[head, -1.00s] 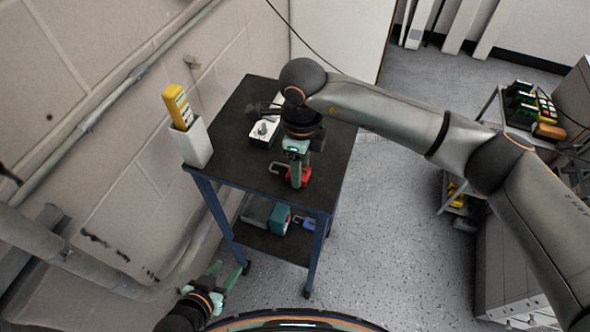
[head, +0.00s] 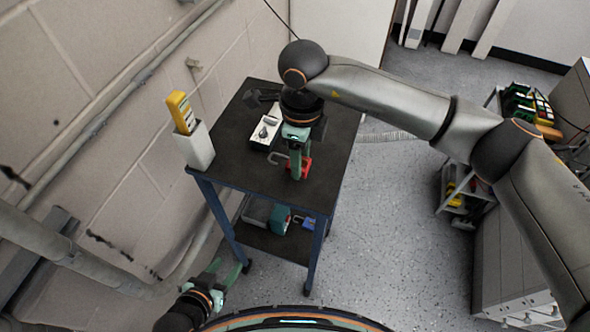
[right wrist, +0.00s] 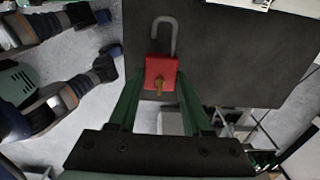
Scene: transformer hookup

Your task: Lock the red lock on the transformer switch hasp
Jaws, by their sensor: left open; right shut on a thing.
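The red lock (head: 303,167) is at the front part of the dark cart top, between the fingers of my right gripper (head: 297,172), which is shut on it. My left gripper (head: 218,275) is open and empty, low at the bottom left, beside the cart. The transformer switch hasp is not recognisable in these views.
The cart top (head: 240,137) holds a white holder (head: 197,148) with a yellow meter (head: 180,112) at its left edge. A small white-topped box (head: 265,133) lies behind the lock. A teal item (head: 279,218) sits on the lower shelf.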

